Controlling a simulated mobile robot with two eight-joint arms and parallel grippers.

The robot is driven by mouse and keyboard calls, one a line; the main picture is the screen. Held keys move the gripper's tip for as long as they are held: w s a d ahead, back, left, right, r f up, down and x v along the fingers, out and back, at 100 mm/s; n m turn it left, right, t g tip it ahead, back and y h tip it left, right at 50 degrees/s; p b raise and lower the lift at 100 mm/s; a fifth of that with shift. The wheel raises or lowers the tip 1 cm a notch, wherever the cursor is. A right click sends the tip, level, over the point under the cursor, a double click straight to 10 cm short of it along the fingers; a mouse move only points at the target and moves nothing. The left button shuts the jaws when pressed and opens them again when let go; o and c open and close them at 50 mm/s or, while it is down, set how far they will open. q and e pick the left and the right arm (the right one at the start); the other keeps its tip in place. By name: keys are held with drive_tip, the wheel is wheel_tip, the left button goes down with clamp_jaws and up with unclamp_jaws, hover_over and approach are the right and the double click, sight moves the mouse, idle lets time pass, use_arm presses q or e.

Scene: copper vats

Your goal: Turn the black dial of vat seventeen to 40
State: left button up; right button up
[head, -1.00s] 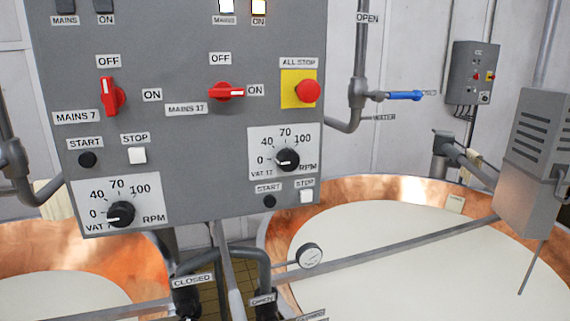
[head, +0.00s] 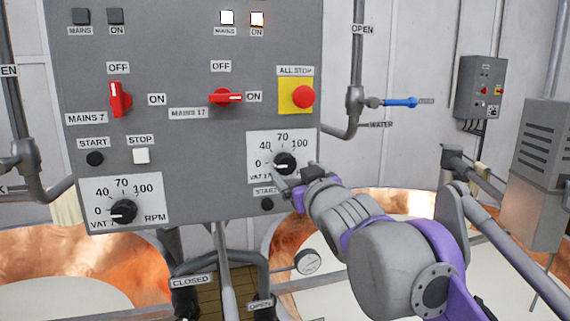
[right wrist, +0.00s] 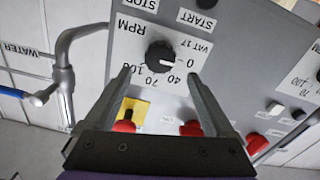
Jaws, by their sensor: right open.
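The black dial of vat seventeen (head: 285,163) sits on a white scale plate at the panel's lower right. Its white mark points to about 0. In the right wrist view the same dial (right wrist: 159,56) appears upside down, just beyond the fingertips. My right gripper (head: 295,176) is in front of the plate, just below the dial, and hides part of the plate, the STOP button and the RPM label. The gripper (right wrist: 158,76) is open and empty, its fingers either side of the dial's line, apart from it. My left gripper is not in view.
The red MAINS 17 switch (head: 226,97) points to ON. The red ALL STOP button (head: 303,97) is on yellow above the dial. The vat 7 dial (head: 123,211) is at lower left. A pipe with a blue lever (head: 400,102) stands right of the panel.

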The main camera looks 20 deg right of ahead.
sight(287, 164)
drive_tip(key=w, duration=0.6)
drive_tip(key=shift+a+p, duration=0.1)
drive_tip(key=shift+p, duration=0.25)
drive_tip(key=c, duration=1.4)
